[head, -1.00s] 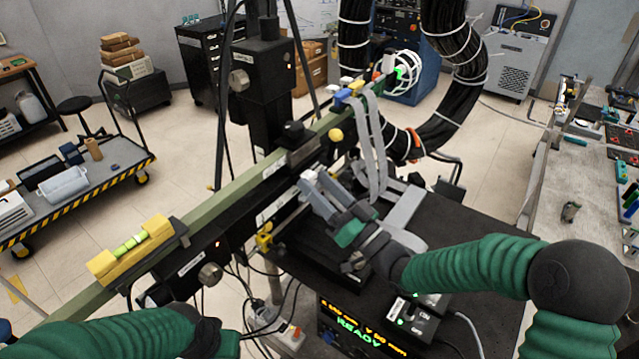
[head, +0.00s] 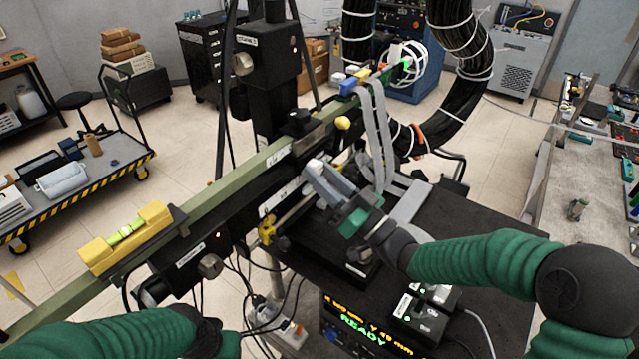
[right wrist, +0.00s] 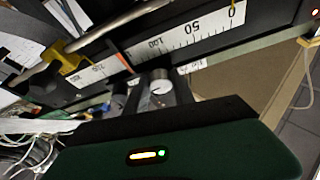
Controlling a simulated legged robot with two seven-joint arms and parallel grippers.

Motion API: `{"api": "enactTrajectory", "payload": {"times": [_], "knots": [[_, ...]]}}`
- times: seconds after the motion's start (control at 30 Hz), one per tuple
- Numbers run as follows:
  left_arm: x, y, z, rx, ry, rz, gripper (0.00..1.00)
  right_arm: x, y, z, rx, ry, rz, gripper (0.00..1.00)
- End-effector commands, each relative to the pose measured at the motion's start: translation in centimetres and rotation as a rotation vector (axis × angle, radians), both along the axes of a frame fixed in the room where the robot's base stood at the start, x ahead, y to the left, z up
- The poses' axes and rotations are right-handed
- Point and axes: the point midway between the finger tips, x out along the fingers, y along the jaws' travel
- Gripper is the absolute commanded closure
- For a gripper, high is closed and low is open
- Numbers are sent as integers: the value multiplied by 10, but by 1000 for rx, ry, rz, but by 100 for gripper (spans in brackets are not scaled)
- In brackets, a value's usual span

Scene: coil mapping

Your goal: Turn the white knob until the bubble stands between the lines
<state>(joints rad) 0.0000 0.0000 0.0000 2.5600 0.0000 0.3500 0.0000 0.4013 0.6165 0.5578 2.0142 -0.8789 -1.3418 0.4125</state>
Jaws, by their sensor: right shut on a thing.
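A yellow level (head: 150,218) sits on the long green rail at the left of the head view. Its green vial (head: 126,232) holds a paler bubble, too small to place surely against the lines. My right gripper (head: 318,182) is beside the black carriage below the rail, its grey fingers closed. In the right wrist view, a round white knob (right wrist: 161,91) with a dark mark shows between the fingers, and the gripper is shut on it.
The green rail (head: 215,194) runs diagonally past a black column (head: 270,80). A white scale (right wrist: 196,32) lies near the knob. Grey ribbon cables (head: 378,140) hang beyond my right gripper. A display (head: 355,322) reads READY. A cart (head: 110,150) stands at the left.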

Motion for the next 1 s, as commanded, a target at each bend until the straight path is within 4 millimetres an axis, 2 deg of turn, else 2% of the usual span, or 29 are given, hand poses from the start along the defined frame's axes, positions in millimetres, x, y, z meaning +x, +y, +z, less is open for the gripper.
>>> {"api": "enactTrajectory", "payload": {"times": [0.03, 0.1, 0.4, 0.63, 1.0], "knots": [[0, 0, -15, 0, 0, 0, 64, 0, -1, -7, -19, -32, -2, 100], [0, 0, -25, 0, 0, 0, 64, 1, -1, -7, -49, -73, -2, 100], [0, 0, -57, 0, 0, 0, 64, 1, -2, -4, -156, -221, -1, 100], [0, 0, -67, 0, 0, 0, 64, 2, -2, -1, -201, -281, -1, 100], [0, 0, -68, 0, 0, 0, 64, 2, -2, 1, -211, -296, 0, 100]]}}
